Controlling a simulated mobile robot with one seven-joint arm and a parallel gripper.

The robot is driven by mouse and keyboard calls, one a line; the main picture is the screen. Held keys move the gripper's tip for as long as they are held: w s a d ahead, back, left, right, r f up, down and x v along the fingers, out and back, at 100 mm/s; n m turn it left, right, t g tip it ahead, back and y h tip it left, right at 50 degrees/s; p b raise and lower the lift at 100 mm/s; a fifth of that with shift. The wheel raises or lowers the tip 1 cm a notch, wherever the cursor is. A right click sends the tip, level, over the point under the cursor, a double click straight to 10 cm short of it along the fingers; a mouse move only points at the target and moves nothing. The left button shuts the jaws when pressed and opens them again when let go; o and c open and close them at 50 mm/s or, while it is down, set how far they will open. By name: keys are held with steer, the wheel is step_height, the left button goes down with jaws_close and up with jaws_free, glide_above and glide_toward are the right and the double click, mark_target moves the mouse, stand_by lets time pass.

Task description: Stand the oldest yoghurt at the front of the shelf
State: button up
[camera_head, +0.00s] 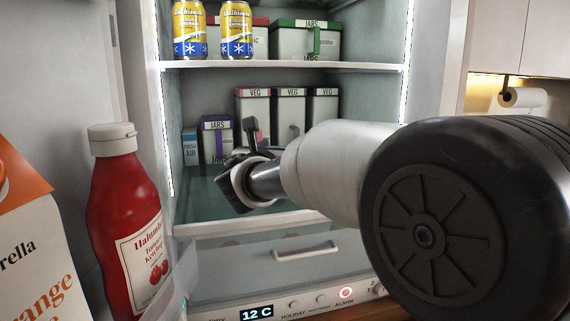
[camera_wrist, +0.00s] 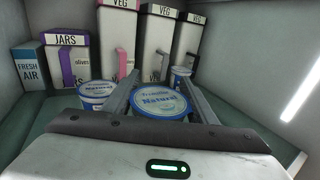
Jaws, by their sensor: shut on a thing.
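My gripper (camera_wrist: 159,88) is shut on a yoghurt tub (camera_wrist: 160,103) with a white and blue lid reading "Natural", its fingers on either side. A second yoghurt tub (camera_wrist: 97,94) stands to the left, outside the left finger. A third yoghurt tub (camera_wrist: 181,73) stands farther back, partly hidden by the held tub and the right finger. No date is readable on any tub. In the head view my gripper (camera_head: 240,182) reaches in over the lower glass shelf (camera_head: 212,207) of the open fridge; the tubs are hidden there.
Jars and VEG containers (camera_head: 253,110) line the back of the shelf, with a blue FRESH AIR box (camera_wrist: 28,66) at the left. Cans (camera_head: 236,30) stand on the shelf above. A ketchup bottle (camera_head: 128,220) and a carton (camera_head: 35,250) are at the left.

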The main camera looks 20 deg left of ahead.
steer(key=shift+f, duration=1.45)
steer(key=shift+f+b, duration=0.2)
steer(key=shift+b, duration=0.15)
steer(key=o, duration=1.2)
steer(key=shift+c, duration=0.2)
steer(key=shift+r+p, duration=0.3)
steer(key=shift+p, duration=0.05)
steer(key=s, duration=0.7)
steer(key=shift+s+d+f+b, duration=0.1)
steer(key=shift+s+d+b, duration=0.15)
steer(key=shift+b, duration=0.15)
